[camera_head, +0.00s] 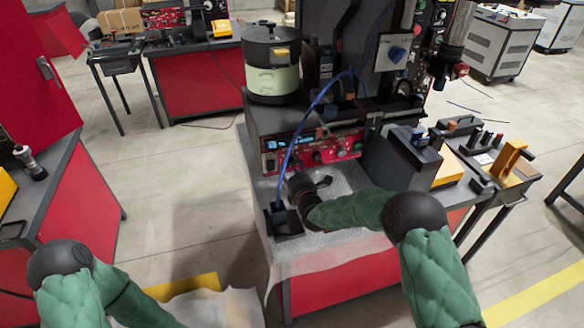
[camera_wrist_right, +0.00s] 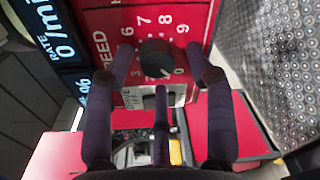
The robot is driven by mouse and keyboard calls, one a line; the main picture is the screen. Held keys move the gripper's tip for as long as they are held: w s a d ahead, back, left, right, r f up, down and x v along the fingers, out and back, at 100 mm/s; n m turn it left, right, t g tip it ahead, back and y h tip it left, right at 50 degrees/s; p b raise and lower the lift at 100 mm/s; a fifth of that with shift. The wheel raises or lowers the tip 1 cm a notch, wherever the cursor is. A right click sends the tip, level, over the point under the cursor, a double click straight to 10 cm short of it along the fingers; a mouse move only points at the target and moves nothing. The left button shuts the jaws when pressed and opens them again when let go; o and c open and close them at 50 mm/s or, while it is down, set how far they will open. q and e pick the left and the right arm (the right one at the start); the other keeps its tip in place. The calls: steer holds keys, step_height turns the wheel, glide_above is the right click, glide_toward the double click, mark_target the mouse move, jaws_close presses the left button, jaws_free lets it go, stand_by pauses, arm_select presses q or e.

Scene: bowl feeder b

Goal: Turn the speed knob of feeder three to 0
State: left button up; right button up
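The red control panel (camera_head: 318,152) of the feeder faces my right gripper (camera_head: 303,186) in the head view. In the right wrist view the black round speed knob (camera_wrist_right: 157,56) sits on the red panel, ringed by white digits, with the word SPEED at its left. Its pointer seems to face the lower right, near the 0, but this is hard to tell. My right gripper's dark fingers are spread on both sides of the knob, with gaps to it, and a third finger is below. It holds nothing. My left arm shows at the lower left; its gripper is out of frame.
A blue-lit display (camera_wrist_right: 55,28) sits left of the knob. The feeder bowl (camera_head: 272,75) stands above the panel, and a blue cable (camera_head: 292,150) hangs across its front. A dark block (camera_head: 283,220) stands on the tabletop near my right gripper. Yellow-topped fixtures (camera_head: 508,158) are at the right.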

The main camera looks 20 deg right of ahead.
steer(key=shift+d, duration=0.15)
steer(key=shift+s, duration=0.55)
steer(key=s, duration=1.1)
steer(key=shift+d+r, duration=0.15)
steer(key=shift+r, duration=0.15)
